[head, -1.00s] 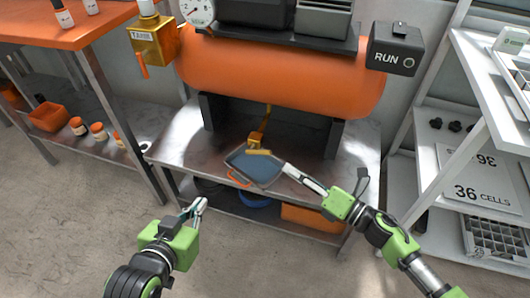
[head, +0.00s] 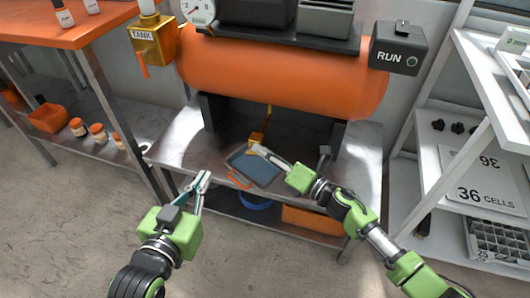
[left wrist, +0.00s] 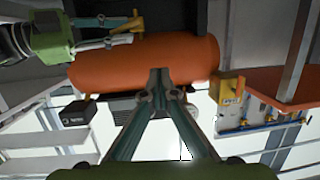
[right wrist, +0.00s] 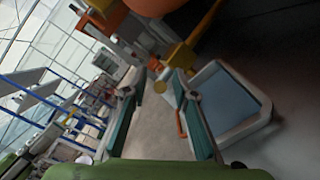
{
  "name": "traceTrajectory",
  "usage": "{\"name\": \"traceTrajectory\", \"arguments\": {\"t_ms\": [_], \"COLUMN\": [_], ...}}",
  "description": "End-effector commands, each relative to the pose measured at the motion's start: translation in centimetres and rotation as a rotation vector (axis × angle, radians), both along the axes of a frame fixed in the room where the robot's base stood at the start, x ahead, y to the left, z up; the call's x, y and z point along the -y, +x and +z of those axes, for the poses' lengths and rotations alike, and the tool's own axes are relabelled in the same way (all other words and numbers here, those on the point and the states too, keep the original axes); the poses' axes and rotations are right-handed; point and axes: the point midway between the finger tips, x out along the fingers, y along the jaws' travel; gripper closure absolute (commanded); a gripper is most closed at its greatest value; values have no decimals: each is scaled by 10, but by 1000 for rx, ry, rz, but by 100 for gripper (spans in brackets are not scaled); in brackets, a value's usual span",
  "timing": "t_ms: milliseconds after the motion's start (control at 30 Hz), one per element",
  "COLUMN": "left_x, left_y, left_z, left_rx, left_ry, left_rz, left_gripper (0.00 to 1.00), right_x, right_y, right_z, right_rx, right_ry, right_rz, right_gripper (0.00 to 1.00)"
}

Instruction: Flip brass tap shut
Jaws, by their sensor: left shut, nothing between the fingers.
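The brass tap (head: 257,137) hangs on a thin yellow pipe under the orange tank in the head view. It also shows in the right wrist view (right wrist: 182,58), just beyond the fingertips. My right gripper (head: 257,150) is at the tap, just above the grey-blue tray. The lever is largely hidden in the head view. My left gripper (head: 205,176) is shut and empty, left of the tray.
The tray (head: 238,160) lies on the metal shelf (head: 180,150) below the tank (head: 280,80). It has an orange clip (head: 239,180). A brass TANK valve (head: 152,45) is at upper left, a RUN box (head: 398,48) at upper right. Black tank legs flank the tap.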

Motion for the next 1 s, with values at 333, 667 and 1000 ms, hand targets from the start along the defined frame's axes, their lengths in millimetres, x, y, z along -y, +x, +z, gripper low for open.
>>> {"name": "traceTrajectory", "arguments": {"t_ms": [333, 667, 1000], "left_x": [0, 12, 15], "left_y": [0, 8, -18], "left_z": [0, 68, 146], "left_rx": [4, 326, 707], "left_ry": [-1, -84, -188], "left_rz": [1, -21, -43], "left_gripper": [100, 100, 100], "right_x": [0, 0, 0], "right_y": [0, 0, 0], "right_z": [-1, -4, -6], "right_rx": [0, 10, 23], "right_ry": [2, 37, 76], "right_rz": [0, 0, 0], "right_gripper": [100, 100, 100]}}
